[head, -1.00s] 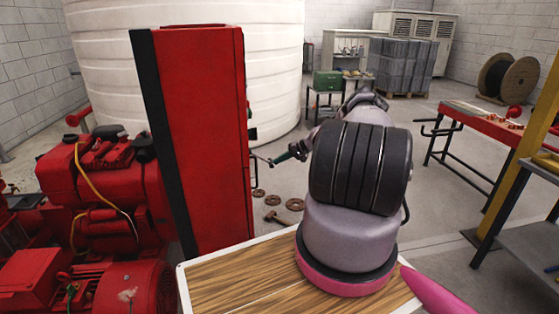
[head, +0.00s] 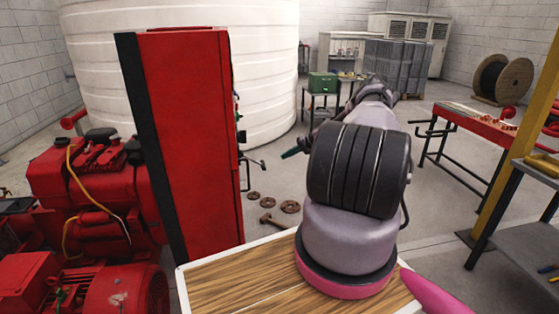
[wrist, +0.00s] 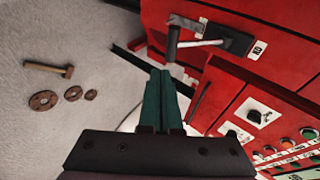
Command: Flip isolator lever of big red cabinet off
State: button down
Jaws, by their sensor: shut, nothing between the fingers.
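The big red cabinet (head: 190,140) stands left of my arm in the head view, its control face turned right and mostly hidden there. In the wrist view the cabinet (wrist: 215,75) fills the upper right. Its isolator lever (wrist: 172,42) has a dark grip on a pale rod, which comes from a black plate beside a label seeming to read ON upside down. The lever (head: 256,162) juts out from the cabinet's right side in the head view. My gripper (wrist: 160,76) is shut and empty, its green fingertips just below the lever's grip in the picture. My gripper (head: 291,153) appears apart from the lever.
Below the lever the cabinet carries a black rotary knob (wrist: 258,112) and several indicator lamps. A hammer (head: 271,219) and rusty discs (head: 290,206) lie on the floor. A red workbench (head: 480,130) stands right, and a red pump engine (head: 85,180) left.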

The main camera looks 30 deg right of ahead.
jog(key=shift+d+f+v, duration=0.1)
jog(key=shift+f+v, duration=0.05)
jog(key=shift+v, duration=0.75)
jog(key=shift+d+f+v, duration=0.1)
jog(key=shift+f+v, duration=0.05)
jog(key=shift+v, duration=0.75)
jog(key=shift+d+f+v, duration=0.1)
jog(key=shift+f+v, duration=0.05)
jog(key=shift+v, duration=0.75)
jog(key=shift+s, duration=0.1)
